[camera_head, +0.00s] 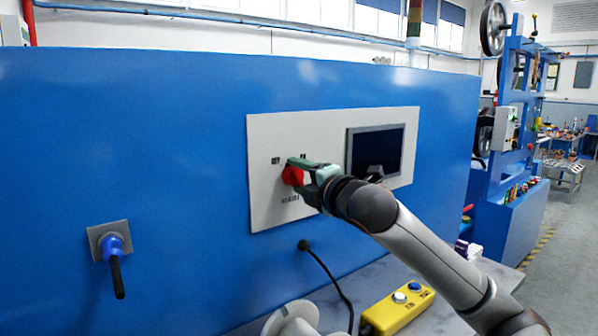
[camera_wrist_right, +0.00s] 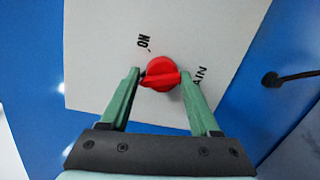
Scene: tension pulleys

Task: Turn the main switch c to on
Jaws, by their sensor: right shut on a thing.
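The main switch, a red rotary knob (camera_head: 292,175), sits on the light grey panel (camera_head: 270,205) of the blue cabinet. My right gripper (camera_head: 300,169) reaches it from the right and is shut on it. In the right wrist view, the green fingers of this gripper (camera_wrist_right: 160,76) stand on either side of the red knob (camera_wrist_right: 162,68). The knob's raised bar lies roughly across the picture between the fingertips. An "ON" label (camera_wrist_right: 143,41) shows up and left of the knob, and part of another label, "AIN", shows at its right. My left gripper is not in view.
A dark screen (camera_head: 375,150) is on the panel, right of the knob, partly behind my arm. A blue-and-black lever (camera_head: 115,260) sticks out at lower left. Below are a black cable (camera_head: 330,275) and a yellow button box (camera_head: 398,308) on a grey surface.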

